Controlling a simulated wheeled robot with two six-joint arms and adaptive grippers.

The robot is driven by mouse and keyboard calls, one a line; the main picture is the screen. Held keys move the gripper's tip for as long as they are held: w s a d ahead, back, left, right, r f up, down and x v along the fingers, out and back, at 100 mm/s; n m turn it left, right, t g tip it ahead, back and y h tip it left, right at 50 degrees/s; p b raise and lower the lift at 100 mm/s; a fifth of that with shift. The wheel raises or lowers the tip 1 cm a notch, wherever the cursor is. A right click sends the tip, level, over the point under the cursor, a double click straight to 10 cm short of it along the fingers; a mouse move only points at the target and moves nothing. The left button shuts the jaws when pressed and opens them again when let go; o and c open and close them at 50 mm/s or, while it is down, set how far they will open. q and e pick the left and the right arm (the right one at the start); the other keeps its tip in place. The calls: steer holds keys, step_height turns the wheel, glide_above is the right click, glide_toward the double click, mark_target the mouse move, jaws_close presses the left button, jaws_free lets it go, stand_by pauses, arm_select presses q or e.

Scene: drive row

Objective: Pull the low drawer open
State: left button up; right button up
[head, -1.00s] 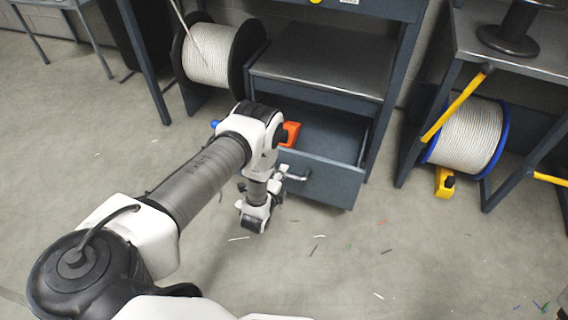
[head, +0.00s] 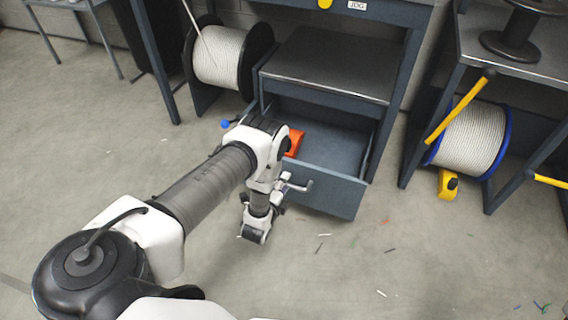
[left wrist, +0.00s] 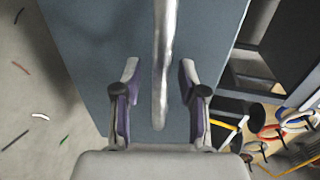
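The low drawer (head: 335,193) is grey-blue and stands pulled out from its cabinet, its inside partly visible. A metal bar handle (head: 299,186) is on its front. In the left wrist view the handle (left wrist: 164,50) runs down between the two fingers of my left gripper (left wrist: 160,78). A gap shows on each side of the bar, so the fingers are open around it and not clamped. In the head view my left gripper (head: 281,188) is at the handle, partly hidden by its own wrist. My right gripper is not in view.
An orange object (head: 294,143) lies in the drawer, partly behind my arm. A cable spool (head: 220,57) stands left of the cabinet. A blue-rimmed spool (head: 470,138) and a yellow-handled bar (head: 455,110) are at the right. The floor before the drawer is open, with small scraps.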

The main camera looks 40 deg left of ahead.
arm_select(q)
steer(key=v, duration=1.2)
